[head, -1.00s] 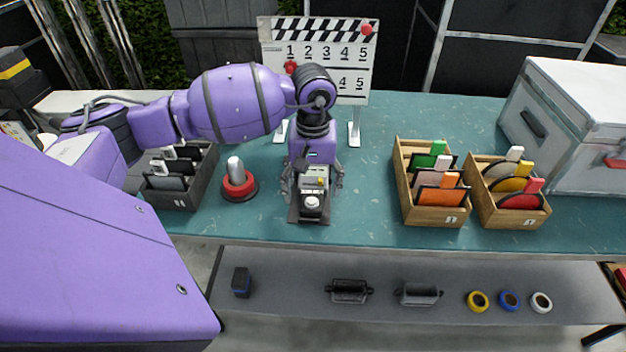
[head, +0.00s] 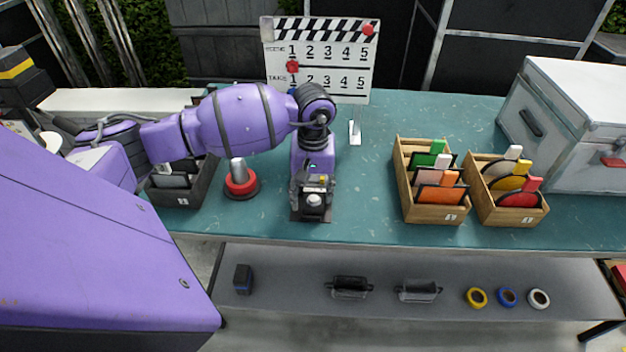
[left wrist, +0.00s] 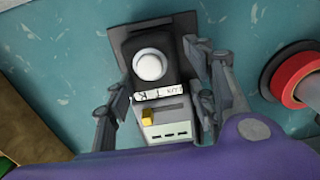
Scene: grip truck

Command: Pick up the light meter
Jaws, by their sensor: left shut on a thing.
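The light meter (head: 314,196) is a small dark and pale device with a white dome and a yellow button. It sits at a dark square base or pad (head: 298,215) near the front edge of the teal table. My left gripper (head: 313,188) reaches down over it and is shut on it. In the left wrist view the light meter (left wrist: 152,82) lies between the two fingers of my left gripper (left wrist: 160,95), dome away from the palm. I cannot tell whether it is clear of the base. My right gripper is not in view.
A red and grey knob-like item (head: 240,182) stands just left of the gripper. Left of it is a dark divided box (head: 185,196). Two wooden boxes (head: 436,215) of coloured discs and cards stand right. A clapperboard (head: 318,60) stands behind. A shelf (head: 420,315) below holds rolls and small items.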

